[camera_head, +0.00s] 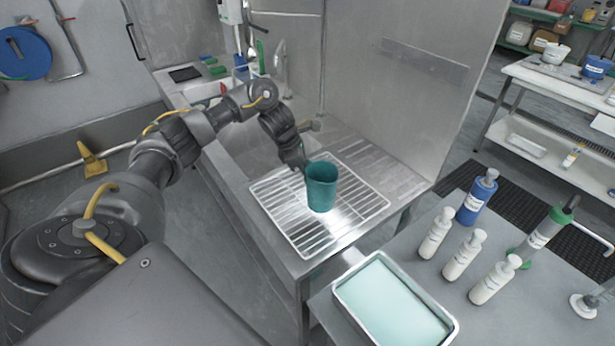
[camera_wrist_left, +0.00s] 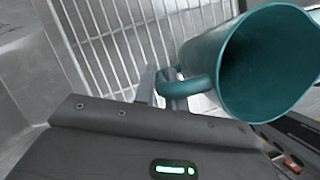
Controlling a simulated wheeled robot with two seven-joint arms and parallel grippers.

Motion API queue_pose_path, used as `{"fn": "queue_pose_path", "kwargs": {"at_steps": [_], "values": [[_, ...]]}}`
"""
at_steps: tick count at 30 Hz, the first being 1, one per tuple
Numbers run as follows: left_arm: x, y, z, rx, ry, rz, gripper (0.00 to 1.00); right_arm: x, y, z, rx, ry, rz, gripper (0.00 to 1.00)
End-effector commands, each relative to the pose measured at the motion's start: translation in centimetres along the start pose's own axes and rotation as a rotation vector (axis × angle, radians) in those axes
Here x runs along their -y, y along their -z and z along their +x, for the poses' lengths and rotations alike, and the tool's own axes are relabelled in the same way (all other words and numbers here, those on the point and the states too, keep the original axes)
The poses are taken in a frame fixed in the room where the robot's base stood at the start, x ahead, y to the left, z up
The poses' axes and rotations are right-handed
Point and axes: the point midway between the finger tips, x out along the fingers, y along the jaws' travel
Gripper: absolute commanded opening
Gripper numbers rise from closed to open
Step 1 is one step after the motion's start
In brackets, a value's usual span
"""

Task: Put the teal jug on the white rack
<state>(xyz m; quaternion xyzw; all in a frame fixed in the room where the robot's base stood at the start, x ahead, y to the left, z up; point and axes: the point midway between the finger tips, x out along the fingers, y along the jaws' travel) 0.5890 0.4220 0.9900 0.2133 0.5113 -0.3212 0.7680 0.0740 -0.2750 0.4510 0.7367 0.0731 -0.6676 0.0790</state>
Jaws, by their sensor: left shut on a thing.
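The teal jug (camera_head: 321,187) is upright over the white wire rack (camera_head: 276,212) on the steel counter. I cannot tell whether its base touches the rack. My left gripper (camera_head: 302,166) is at the jug's left side and shut on its handle. In the left wrist view the jug (camera_wrist_left: 262,62) shows its open, empty-looking mouth, and the fingertips (camera_wrist_left: 165,88) are at the handle. The rack (camera_wrist_left: 120,38) lies behind the jug there. My right gripper is not in view.
A tray of pale green liquid (camera_head: 392,306) stands on the nearer table. A steel wall (camera_head: 400,90) rises behind the rack. Bare rack wires surround the jug.

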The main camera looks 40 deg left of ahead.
Motion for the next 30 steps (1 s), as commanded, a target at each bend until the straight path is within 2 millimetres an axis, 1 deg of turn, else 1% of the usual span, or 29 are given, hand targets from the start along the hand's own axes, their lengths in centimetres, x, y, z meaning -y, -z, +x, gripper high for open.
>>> {"fn": "queue_pose_path", "kwargs": {"at_steps": [5,7,9,12,16,21,22,26,27,30], "values": [[0.0,-0.1,0.4,0.000,0.001,0.001,0.00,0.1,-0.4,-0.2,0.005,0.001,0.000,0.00],[-0.1,-0.3,1.1,-0.001,0.003,-0.001,0.00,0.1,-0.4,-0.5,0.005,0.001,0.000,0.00],[-0.1,0.1,1.7,-0.005,0.004,-0.003,0.00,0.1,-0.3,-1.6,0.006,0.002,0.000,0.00],[-0.1,0.6,3.0,-0.004,0.003,-0.002,0.00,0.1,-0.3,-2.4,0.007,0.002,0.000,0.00],[-0.2,0.9,3.8,-0.001,0.000,0.001,0.00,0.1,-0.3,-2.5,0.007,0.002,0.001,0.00],[-0.2,0.9,3.9,0.000,-0.001,0.001,0.00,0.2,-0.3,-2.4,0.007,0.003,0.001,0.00],[-0.2,0.9,3.9,-0.001,-0.001,0.001,0.15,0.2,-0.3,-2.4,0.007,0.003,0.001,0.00],[-0.2,0.9,3.9,-0.001,-0.001,0.001,0.32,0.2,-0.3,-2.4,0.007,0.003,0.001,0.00],[-0.2,0.9,3.9,-0.001,-0.001,0.001,0.34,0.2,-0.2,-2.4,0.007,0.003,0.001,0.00],[-0.2,0.9,3.8,-0.001,-0.001,0.001,0.34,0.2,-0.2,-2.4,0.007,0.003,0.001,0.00]]}}
